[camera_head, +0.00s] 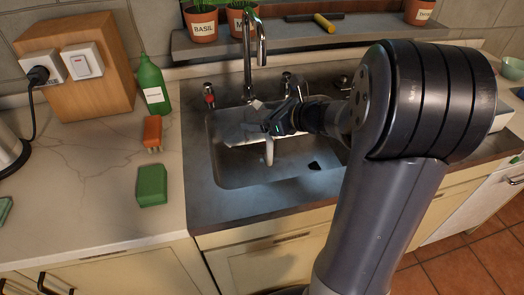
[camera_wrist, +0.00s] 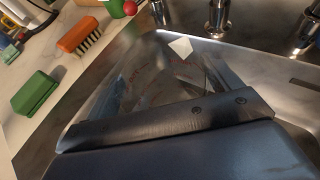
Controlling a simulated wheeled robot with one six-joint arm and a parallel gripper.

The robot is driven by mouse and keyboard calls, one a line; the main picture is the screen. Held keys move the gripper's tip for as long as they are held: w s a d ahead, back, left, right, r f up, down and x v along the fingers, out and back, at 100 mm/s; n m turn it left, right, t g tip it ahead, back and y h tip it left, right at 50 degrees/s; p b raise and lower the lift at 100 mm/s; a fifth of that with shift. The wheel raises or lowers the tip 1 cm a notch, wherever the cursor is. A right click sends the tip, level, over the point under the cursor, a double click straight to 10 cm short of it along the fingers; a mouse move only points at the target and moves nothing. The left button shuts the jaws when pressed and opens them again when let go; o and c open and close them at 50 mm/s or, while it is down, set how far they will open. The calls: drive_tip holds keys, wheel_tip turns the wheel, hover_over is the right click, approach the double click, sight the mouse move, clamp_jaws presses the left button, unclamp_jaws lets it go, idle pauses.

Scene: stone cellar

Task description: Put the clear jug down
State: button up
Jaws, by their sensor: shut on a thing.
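My gripper (camera_head: 283,120) is shut on the clear jug over the sink (camera_head: 225,178). In the wrist view the clear jug (camera_wrist: 150,82) shows as a see-through body with faint red markings, beyond the dark jaw (camera_wrist: 165,122) that crosses the picture. In the head view the jug is hard to make out against the grey metal, and my gripper covers part of it. I cannot tell whether its base touches the sink.
A green sponge (camera_head: 152,185), an orange brush (camera_head: 153,133) and a green bottle (camera_head: 151,84) are on the left counter. The tap (camera_head: 248,50) rises behind the sink. A ledge (camera_head: 345,28) with potted herbs runs behind. The left counter's front is largely clear.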

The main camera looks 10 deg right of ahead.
wheel_tip(320, 180, down, 7)
drive_tip(key=shift+r+b, duration=0.2)
drive_tip(key=shift+b, duration=0.4)
drive_tip(key=shift+f, duration=0.15)
drive_tip(key=shift+f, duration=0.15)
drive_tip(key=o, duration=1.3)
drive_tip(key=shift+c, duration=0.2)
drive_tip(key=shift+r, duration=0.3)
drive_tip(key=shift+s+d+r, duration=0.15)
drive_tip(key=shift+s+d, duration=0.05)
drive_tip(key=shift+d, duration=0.05)
drive_tip(key=p+v, duration=0.1)
drive_tip(key=v, duration=1)
drive_tip(key=shift+s, duration=0.2)
